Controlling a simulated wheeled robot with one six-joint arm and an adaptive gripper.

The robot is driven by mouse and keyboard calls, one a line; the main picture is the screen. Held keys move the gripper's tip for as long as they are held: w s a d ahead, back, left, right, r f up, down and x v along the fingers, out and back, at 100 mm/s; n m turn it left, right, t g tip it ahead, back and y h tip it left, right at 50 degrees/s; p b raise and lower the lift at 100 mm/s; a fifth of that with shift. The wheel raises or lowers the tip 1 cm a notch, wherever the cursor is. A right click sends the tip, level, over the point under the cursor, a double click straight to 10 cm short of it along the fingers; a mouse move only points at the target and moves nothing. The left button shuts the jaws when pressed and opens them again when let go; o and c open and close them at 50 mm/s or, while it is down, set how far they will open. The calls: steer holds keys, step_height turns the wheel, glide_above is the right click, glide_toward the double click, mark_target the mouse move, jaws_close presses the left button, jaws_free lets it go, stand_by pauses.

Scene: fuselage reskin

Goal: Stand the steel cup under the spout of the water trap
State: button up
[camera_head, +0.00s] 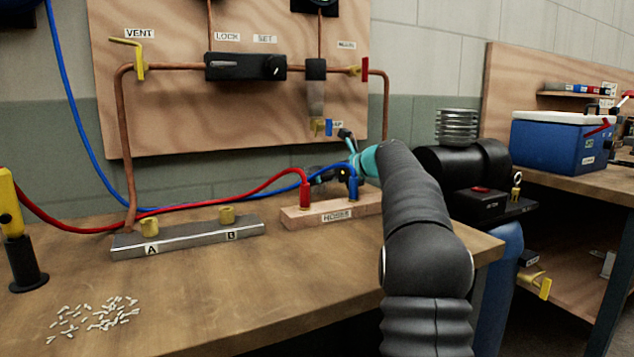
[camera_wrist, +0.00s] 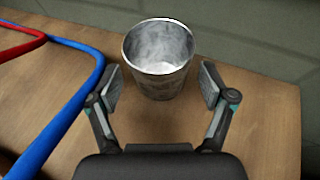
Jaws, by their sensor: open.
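The steel cup (camera_wrist: 158,84) stands upright and looks empty on the wooden bench in the wrist view. My gripper (camera_wrist: 160,86) is open, with one finger on each side of the cup's near part and a gap at both sides. In the head view my gripper (camera_head: 328,174) is small and partly hidden behind the hose block and my arm; I cannot make out the cup there. The water trap (camera_head: 316,97) hangs on the wooden panel, with a brass spout (camera_head: 318,127) and a blue tag at its bottom.
The wooden hose block (camera_head: 330,213) with red (camera_head: 304,192) and blue (camera_head: 352,188) hose ends stands in front of my gripper. A metal manifold (camera_head: 190,238) and scattered rivets (camera_head: 95,314) lie at left. The hoses also run left of the cup in the wrist view.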

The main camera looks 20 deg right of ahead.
steer(key=v, duration=0.9)
steer(key=shift+s, duration=0.2)
stand_by(1.7)
